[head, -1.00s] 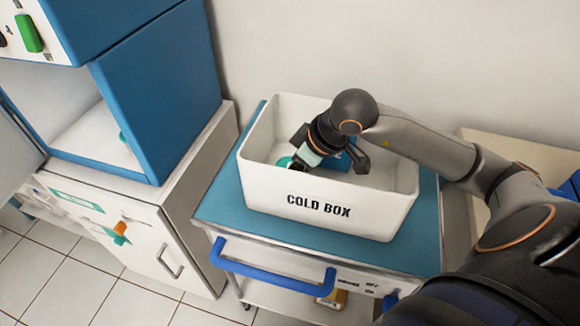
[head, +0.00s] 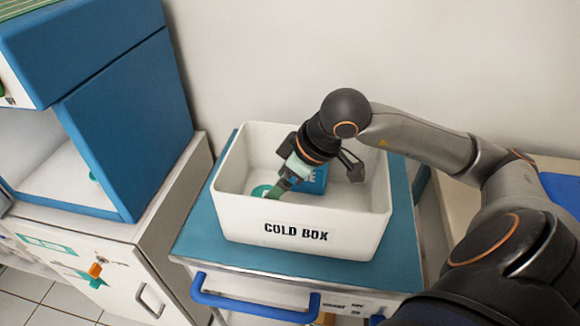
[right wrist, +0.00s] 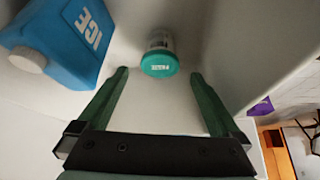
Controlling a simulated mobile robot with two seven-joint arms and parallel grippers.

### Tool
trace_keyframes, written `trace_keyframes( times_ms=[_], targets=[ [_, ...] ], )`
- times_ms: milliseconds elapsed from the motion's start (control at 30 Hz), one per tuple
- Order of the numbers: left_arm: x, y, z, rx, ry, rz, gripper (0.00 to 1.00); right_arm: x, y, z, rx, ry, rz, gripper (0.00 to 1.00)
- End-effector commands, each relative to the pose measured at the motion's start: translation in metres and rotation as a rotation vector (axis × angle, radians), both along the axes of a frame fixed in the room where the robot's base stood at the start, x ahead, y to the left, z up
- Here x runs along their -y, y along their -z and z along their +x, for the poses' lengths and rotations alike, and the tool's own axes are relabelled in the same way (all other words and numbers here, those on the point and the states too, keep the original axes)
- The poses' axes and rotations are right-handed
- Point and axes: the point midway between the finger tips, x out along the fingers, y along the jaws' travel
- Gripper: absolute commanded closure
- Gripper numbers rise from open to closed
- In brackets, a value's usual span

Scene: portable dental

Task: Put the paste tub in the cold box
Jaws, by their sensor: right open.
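The paste tub, a small clear jar with a teal lid (right wrist: 160,64), stands inside the cold box (head: 295,236), a white open bin with its name in black on the front. In the head view the teal lid (head: 261,190) shows partly beside my gripper. My right gripper (head: 273,193) reaches down into the box. In the right wrist view its two green fingers (right wrist: 158,80) are spread wide, with the tub beyond their tips and apart from them. My left gripper is not in view.
A blue ice pack (right wrist: 62,40) with a white cap lies in the box next to the tub; it also shows in the head view (head: 314,179). The box stands on a teal-topped cart (head: 200,222) with a blue handle. A blue cabinet (head: 130,120) stands to the left.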

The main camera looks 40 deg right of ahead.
Motion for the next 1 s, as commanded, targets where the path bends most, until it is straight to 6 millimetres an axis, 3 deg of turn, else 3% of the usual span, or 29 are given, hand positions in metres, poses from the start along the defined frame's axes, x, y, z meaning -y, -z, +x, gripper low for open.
trace_keyframes(
  times_ms=[133, 400, 1000],
  targets=[
    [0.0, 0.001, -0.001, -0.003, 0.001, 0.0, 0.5, 0.008, -0.026, -0.013, 0.002, 0.0, -0.006, 0.0],
    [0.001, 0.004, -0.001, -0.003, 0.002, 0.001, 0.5, 0.014, -0.051, -0.026, 0.0, 0.0, -0.001, 0.0],
    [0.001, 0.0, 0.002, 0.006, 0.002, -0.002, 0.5, 0.014, -0.054, -0.028, 0.0, -0.001, 0.0, 0.0]
  ],
)
